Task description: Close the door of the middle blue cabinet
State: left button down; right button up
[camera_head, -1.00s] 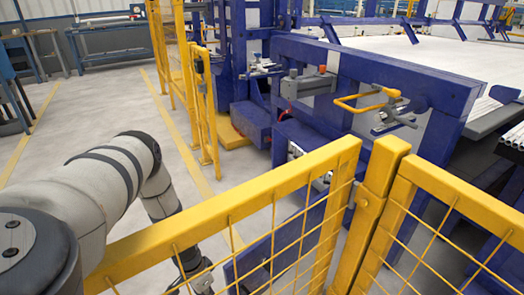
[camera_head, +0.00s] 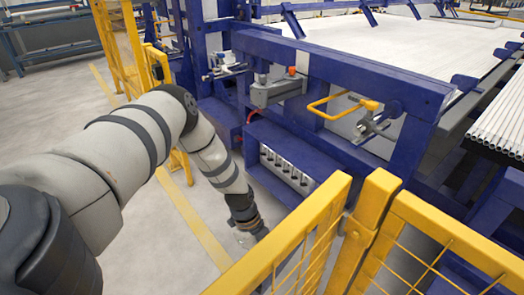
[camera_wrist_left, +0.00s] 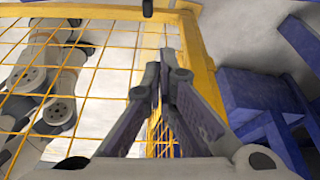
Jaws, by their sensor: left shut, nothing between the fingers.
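The middle blue cabinet (camera_head: 300,150) sits low in the blue frame in the head view. Its front is open and shows a row of several grey fittings (camera_head: 288,168). Contact with the door cannot be told. My right gripper is not in view.
A yellow mesh fence (camera_head: 365,230) stands between me and the cabinet. A yellow handle (camera_head: 340,105) sticks out above the cabinet. White pipes (camera_head: 500,120) lie at the right. Blue structure (camera_wrist_left: 255,95) stands right of the gripper in the wrist view. Open floor lies left.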

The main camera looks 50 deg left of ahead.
pick_arm(q)
jog(key=b+x, duration=0.1)
jog(key=x, duration=0.5)
jog(key=a, duration=0.4)
jog(key=shift+s+a, duration=0.1)
jog(key=shift+s, duration=0.2)
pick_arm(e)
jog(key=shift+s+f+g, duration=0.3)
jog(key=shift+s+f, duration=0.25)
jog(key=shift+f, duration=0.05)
